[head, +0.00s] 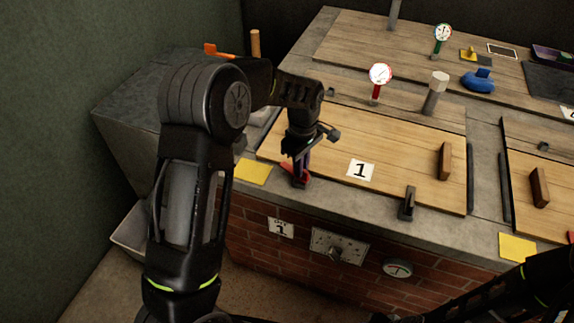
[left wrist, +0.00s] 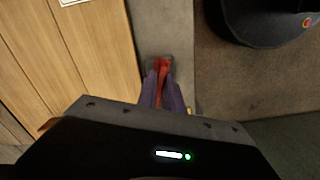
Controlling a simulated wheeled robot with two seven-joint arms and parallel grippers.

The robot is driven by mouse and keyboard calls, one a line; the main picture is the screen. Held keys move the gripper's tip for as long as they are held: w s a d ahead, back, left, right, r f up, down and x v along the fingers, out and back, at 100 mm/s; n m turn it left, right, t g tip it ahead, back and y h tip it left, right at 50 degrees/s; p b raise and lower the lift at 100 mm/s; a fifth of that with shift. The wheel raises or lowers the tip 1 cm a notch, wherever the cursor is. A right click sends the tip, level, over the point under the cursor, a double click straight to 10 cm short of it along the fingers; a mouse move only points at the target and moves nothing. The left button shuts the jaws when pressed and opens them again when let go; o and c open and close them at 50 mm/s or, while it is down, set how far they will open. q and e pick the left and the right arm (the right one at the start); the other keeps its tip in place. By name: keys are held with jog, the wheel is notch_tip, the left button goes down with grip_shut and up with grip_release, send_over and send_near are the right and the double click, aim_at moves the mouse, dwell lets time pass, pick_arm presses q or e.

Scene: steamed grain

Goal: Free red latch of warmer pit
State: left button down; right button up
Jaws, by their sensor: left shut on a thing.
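The red latch (head: 290,169) sits at the front edge of the wooden lid marked 1 (head: 400,150). My left gripper (head: 300,178) reaches down onto it from above and is shut on it. In the left wrist view the red latch (left wrist: 162,82) shows between the two purple fingers of my left gripper (left wrist: 162,92). The fingers hide much of the latch. A dark latch (head: 407,205) stands at the same front edge, further right. My right gripper is not in view; only part of the right arm shows at the lower right.
A wooden handle (head: 445,160) stands on the lid. Yellow notes (head: 253,171) lie on the grey counter edge. A red gauge (head: 380,76) and a grey-topped post (head: 435,92) stand behind. A second lid (head: 545,180) is at the right. The brick front carries a knob plate (head: 338,246).

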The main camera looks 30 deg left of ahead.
pick_arm(q)
jog(key=shift+r+n, duration=0.1)
jog(key=shift+n, duration=0.8)
jog(key=shift+n+p, duration=0.35)
jog(key=shift+n, duration=0.85)
jog(key=c, duration=1.5)
grip_release()
notch_tip(320, 180, up, 8)
jog(key=shift+f, duration=0.15)
